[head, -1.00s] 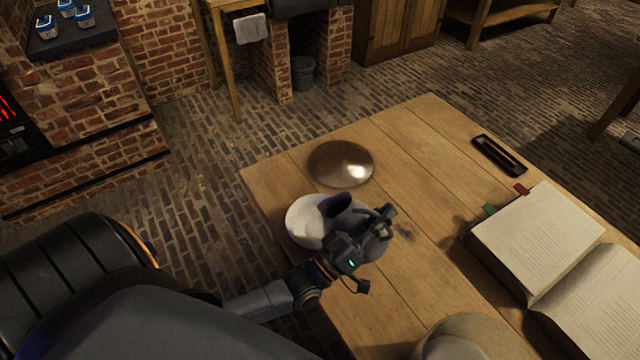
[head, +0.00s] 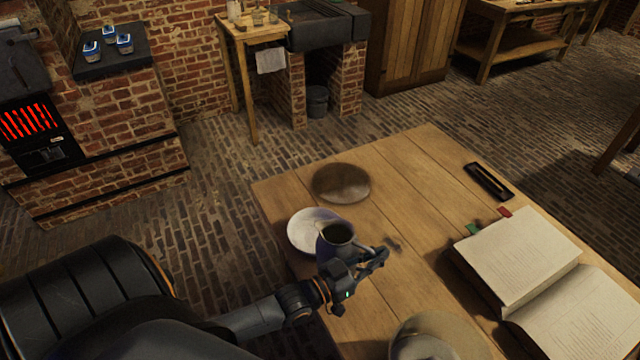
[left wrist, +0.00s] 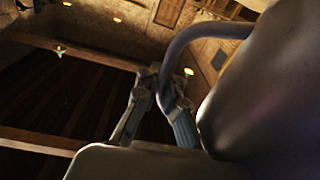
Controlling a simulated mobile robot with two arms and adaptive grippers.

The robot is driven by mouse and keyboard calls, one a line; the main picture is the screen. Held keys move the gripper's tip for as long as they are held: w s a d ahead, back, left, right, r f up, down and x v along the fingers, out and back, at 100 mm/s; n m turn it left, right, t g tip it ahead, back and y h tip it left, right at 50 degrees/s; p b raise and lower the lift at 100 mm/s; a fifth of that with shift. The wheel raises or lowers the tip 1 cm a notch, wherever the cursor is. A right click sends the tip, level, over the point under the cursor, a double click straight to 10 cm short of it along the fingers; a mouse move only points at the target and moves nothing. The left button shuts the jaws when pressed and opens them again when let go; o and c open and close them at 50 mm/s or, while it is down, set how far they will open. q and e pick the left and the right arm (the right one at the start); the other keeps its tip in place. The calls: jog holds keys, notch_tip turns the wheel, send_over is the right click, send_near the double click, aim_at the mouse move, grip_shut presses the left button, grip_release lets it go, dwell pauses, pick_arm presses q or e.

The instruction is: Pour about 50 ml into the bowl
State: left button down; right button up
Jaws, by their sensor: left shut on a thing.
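A grey-blue jug (head: 327,246) with a dark inside showing at its mouth is held close to upright, near the left edge of the wooden table. My left gripper (head: 376,258) is shut on its handle, at the jug's right side. In the left wrist view the fingers (left wrist: 155,105) close around the curved handle (left wrist: 185,42), and the jug's body (left wrist: 262,90) fills the right side. A white bowl (head: 303,232) sits on the table just left of the jug, which covers part of it. How much liquid it holds I cannot tell. My right gripper is not in view.
A round brown dish or disc (head: 341,182) lies behind the bowl. An open book (head: 518,262) covers the table's right side, with a black tray (head: 489,181) behind it. A round pale thing (head: 455,332) stands at the front edge. The table middle is mostly clear.

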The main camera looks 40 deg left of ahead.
pick_arm(q)
jog(key=shift+s, duration=0.1)
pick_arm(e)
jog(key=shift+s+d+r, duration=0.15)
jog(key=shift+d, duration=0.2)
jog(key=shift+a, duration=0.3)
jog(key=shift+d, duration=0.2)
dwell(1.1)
pick_arm(q)
jog(key=shift+d, duration=0.1)
